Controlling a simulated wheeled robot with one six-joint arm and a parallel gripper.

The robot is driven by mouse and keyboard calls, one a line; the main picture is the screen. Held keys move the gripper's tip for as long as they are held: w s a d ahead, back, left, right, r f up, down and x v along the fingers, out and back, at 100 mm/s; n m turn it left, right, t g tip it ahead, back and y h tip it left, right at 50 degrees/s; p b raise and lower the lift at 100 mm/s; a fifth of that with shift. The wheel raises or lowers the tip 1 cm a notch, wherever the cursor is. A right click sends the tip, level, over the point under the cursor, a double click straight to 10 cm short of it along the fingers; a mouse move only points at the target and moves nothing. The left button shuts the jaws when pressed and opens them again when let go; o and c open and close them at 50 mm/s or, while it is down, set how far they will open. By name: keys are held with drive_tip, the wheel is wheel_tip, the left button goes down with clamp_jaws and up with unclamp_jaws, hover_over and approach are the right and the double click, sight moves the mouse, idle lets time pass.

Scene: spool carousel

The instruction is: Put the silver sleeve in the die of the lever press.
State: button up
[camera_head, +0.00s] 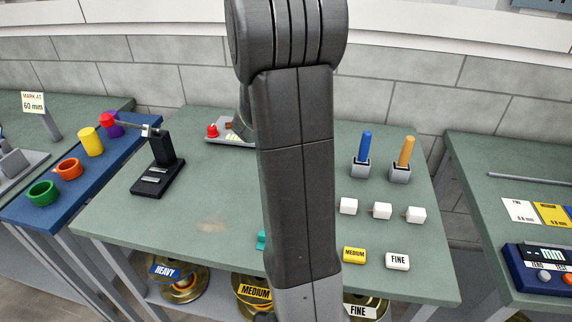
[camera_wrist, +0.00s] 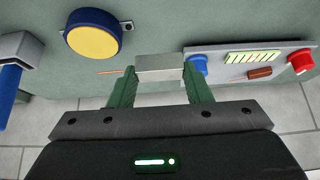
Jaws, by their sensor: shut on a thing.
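My gripper (camera_wrist: 158,82) shows in the wrist view with its green fingers shut on the silver sleeve (camera_wrist: 159,66). The sleeve spans between the fingertips and looks like a short, plain silver piece; its bore is not visible. In the head view my own arm hides the gripper and the sleeve. The black lever press (camera_head: 164,152) stands at the left of the middle green table in the head view. Its lever ends in a red knob and points left. Small silver parts, seemingly the die (camera_head: 153,179), lie on its base. The press is not in the wrist view.
A blue-and-yellow round thing (camera_wrist: 93,38) and a grey panel (camera_wrist: 235,62) with blue and red knobs flank the gripper. Blue (camera_head: 364,147) and orange (camera_head: 406,151) handles stand in holders at right. White blocks (camera_head: 382,210) sit before them. The table's left front is clear.

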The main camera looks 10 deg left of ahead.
wheel_tip(320, 180, down, 8)
drive_tip(key=shift+f+b, duration=0.2)
drive_tip(key=shift+b, duration=1.05)
drive_tip(key=shift+f, duration=0.2)
drive_tip(key=o, duration=1)
drive_tip(key=shift+r, duration=0.1)
drive_tip(key=shift+o, duration=0.2)
drive_tip(key=shift+r, duration=0.1)
